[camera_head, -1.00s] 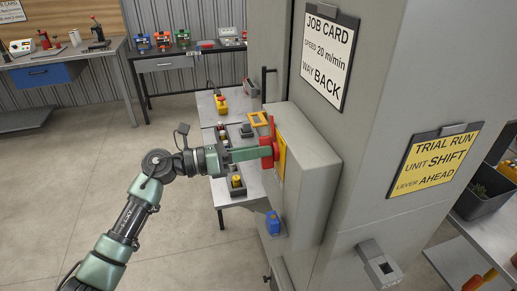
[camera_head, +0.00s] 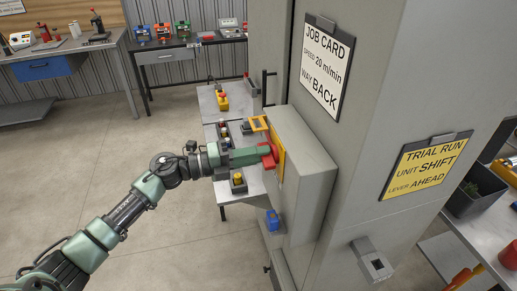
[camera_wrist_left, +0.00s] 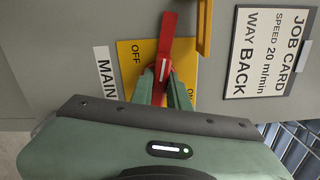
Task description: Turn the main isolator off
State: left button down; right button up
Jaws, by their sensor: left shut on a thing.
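The main isolator has a red handle (camera_head: 269,157) on a yellow plate (camera_head: 281,158), on the side of a grey box (camera_head: 312,166). My left gripper (camera_head: 262,154) reaches in from the left and is shut on the red handle. In the left wrist view the red handle (camera_wrist_left: 168,45) points up from its hub, between the green fingers (camera_wrist_left: 164,92). OFF shows on the yellow plate (camera_wrist_left: 130,75) left of the handle, and ON lower right, partly hidden by a finger. A white MAIN label (camera_wrist_left: 106,72) is beside the plate. My right gripper is out of view.
A job card (camera_head: 328,66) and a yellow trial run card (camera_head: 431,167) hang on the grey cabinet. A blue device (camera_head: 272,222) sits below the box. A bench (camera_head: 243,193) with button boxes stands behind my left gripper. Open floor lies left.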

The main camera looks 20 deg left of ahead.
pick_arm(q)
jog(key=shift+w+a+n+p, duration=0.1)
jog(key=shift+n+p, duration=0.5)
jog(key=shift+n, duration=0.6)
jog(key=c, duration=1.4)
grip_release()
jog(key=shift+o, duration=0.2)
jog(key=shift+f, duration=0.1)
